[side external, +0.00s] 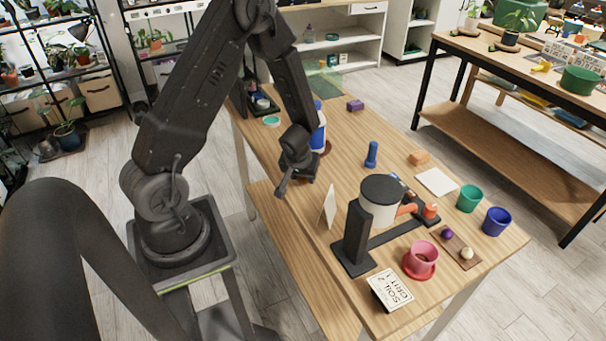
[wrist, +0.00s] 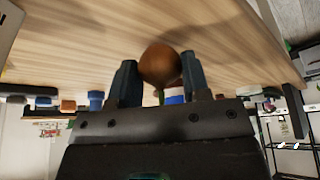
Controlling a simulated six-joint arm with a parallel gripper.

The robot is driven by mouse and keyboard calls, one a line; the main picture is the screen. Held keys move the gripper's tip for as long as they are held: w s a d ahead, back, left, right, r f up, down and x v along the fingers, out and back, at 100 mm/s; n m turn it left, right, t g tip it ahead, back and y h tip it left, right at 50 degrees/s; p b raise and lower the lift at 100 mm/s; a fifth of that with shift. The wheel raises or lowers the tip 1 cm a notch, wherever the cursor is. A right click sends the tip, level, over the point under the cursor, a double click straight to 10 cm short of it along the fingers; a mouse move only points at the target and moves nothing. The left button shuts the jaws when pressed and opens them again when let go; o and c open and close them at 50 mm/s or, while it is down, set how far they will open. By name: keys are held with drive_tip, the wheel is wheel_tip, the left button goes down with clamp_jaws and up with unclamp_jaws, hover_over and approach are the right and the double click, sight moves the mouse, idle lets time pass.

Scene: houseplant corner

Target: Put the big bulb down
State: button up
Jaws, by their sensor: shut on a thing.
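The big bulb (wrist: 160,64) is a round brown thing in the wrist view, held between the two fingertips of my gripper (wrist: 160,78). My gripper is shut on it. In the side view my gripper (side external: 298,170) hangs over the left part of the wooden table, and the bulb cannot be made out there. Two smaller bulbs, one purple (side external: 447,233) and one cream (side external: 467,253), sit on a brown board (side external: 460,244) near the table's front right. The height of the bulb above the wood is hard to judge.
A blue and white bottle (side external: 319,130) stands just behind my gripper. A white upright card (side external: 328,205) and a dark stand with a white pot (side external: 380,205) are to the right. A red pot (side external: 421,258), green cup (side external: 468,198) and blue cup (side external: 496,221) stand farther right.

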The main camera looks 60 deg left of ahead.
drive_tip(key=shift+f, duration=0.15)
drive_tip(key=o, duration=0.9)
drive_tip(key=s+d+r+m+t, duration=0.1)
drive_tip(key=s+d+r+m, duration=0.3)
drive_tip(key=r, duration=0.7)
drive_tip(key=s+d+r+n, duration=0.1)
drive_tip(key=d+r, duration=0.4)
drive_tip(key=r, duration=0.6)
drive_tip(key=s+d+r+m+h, duration=0.1)
drive_tip(key=s+d+r+m, duration=0.1)
drive_tip(key=s+d+r, duration=0.1)
drive_tip(key=s+d+r+m+t+h, duration=0.1)
drive_tip(key=s+d+r+m, duration=0.1)
drive_tip(key=s+d, duration=0.1)
drive_tip(key=s+d+r+m+h, duration=0.1)
drive_tip(key=s+d+r+m, duration=0.1)
drive_tip(key=s+d+r, duration=0.1)
drive_tip(key=shift+s+d+r, duration=0.1)
drive_tip(key=shift+d+r, duration=0.05)
drive_tip(key=shift+d, duration=0.3)
drive_tip(key=shift+s+d+r, duration=0.1)
drive_tip(key=shift+d+r, duration=0.05)
drive_tip(key=shift+d, duration=0.25)
